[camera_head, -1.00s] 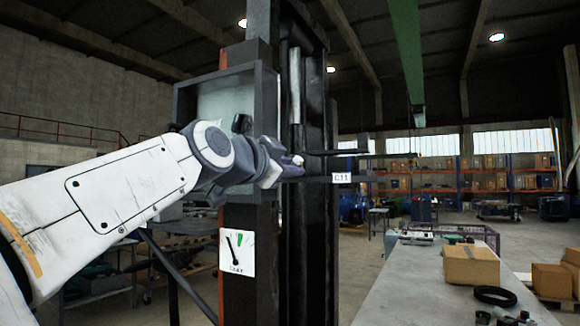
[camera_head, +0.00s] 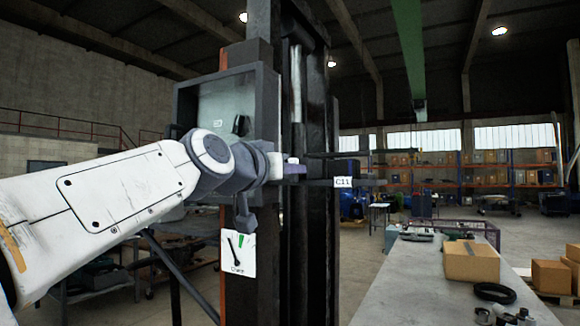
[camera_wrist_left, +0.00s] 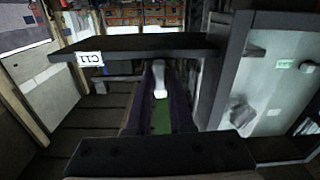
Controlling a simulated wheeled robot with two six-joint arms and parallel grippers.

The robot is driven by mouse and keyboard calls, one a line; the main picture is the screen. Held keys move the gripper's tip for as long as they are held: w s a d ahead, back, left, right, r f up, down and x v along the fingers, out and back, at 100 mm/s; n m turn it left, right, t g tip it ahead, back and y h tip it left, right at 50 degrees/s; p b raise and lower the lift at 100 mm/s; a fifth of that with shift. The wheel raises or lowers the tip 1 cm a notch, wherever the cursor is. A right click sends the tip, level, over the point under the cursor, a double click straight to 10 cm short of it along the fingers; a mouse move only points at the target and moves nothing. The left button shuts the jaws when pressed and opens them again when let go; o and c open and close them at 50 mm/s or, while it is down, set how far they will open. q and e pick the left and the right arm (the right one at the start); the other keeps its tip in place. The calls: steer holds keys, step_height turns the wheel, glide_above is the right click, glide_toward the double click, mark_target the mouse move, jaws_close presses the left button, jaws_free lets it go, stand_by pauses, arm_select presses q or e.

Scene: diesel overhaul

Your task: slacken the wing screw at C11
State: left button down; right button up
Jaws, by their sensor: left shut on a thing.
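The C11 label (camera_head: 343,182) is a white tag on a dark flat bar at the dark column. It also shows at the left in the left wrist view (camera_wrist_left: 89,59). My left gripper (camera_head: 292,165) is at the column, just left of the label. In the left wrist view its two dark purple fingers (camera_wrist_left: 161,88) are shut on a small pale piece, the wing screw (camera_wrist_left: 160,78), beside the dark bar. The fingers hide most of the screw, so its wing shape cannot be made out. My right gripper is not in view.
A framed glass panel (camera_head: 225,105) stands behind my wrist. A workbench (camera_head: 415,270) at the right carries a cardboard box (camera_head: 471,262) and a black ring (camera_head: 494,293).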

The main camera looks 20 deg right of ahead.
arm_select(q)
steer(key=shift+f, duration=0.15)
steer(key=shift+n, duration=0.3)
steer(key=shift+n+p, duration=0.45)
steer(key=shift+n, duration=0.75)
steer(key=c, duration=1)
jaws_free()
steer(key=shift+n, duration=0.3)
steer(key=o, duration=0.3)
steer(key=shift+o, duration=0.2)
